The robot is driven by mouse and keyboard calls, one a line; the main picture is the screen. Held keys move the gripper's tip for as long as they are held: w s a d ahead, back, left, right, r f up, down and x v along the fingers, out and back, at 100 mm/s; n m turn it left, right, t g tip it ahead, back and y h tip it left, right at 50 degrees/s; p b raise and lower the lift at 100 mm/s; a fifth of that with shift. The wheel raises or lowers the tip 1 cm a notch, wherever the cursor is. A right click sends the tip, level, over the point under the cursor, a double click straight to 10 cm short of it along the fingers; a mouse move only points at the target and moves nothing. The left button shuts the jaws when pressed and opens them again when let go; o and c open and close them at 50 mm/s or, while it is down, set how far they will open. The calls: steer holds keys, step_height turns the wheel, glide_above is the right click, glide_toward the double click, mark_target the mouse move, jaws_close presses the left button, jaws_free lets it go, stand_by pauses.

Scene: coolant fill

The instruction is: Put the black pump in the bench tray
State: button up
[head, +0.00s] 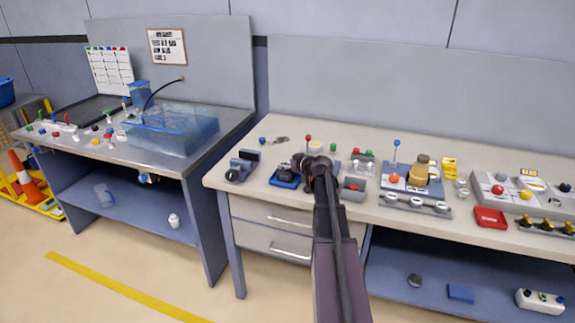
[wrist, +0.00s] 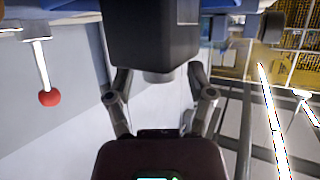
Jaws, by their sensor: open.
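The black pump (wrist: 152,35) is a dark block with a short round grey end, large at the top middle of the wrist view. My gripper (wrist: 158,78) is open, with one finger on each side of that end and visible space beside it. Behind the pump a blue edge (wrist: 75,5) shows, which looks like the bench tray. In the head view the small blue tray (head: 284,180) lies near the bench's front, and my gripper (head: 302,162) is just right of it. My arm and gripper hide much of the pump there, so its exact seating cannot be told.
A red-knobbed lever (head: 308,138) stands behind my gripper; its red ball also shows in the wrist view (wrist: 48,97). A dark blue-grey device (head: 241,166) is left of the tray. A control box (head: 354,190) is close on the right. A water tank (head: 172,130) stands on the left bench.

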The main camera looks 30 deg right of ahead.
steer(key=shift+r, duration=0.2)
steer(key=p+v, duration=0.5)
steer(key=v, duration=0.7)
steer(key=shift+f, duration=0.1)
stand_by(0.4)
steer(key=s+a+f+g+y, duration=0.1)
steer(key=a+f+g, duration=0.2)
steer(key=a, duration=0.8)
steer(key=a+f+g+y, duration=0.2)
steer(key=a+f+g, duration=0.15)
steer(key=a, duration=0.75)
steer(key=s+a+f+g+h, duration=0.2)
steer(key=s+a+g, duration=0.1)
steer(key=s+a, duration=0.3)
steer(key=s+a+f+m+g+h, duration=0.1)
steer(key=s+a+f+g+h, duration=0.1)
steer(key=s+a, duration=0.4)
steer(key=a+f+g, duration=0.1)
steer(key=a+g, duration=0.1)
steer(key=a, duration=0.2)
steer(key=shift+s+a+m+h, duration=0.3)
steer(key=shift+s+h, duration=0.1)
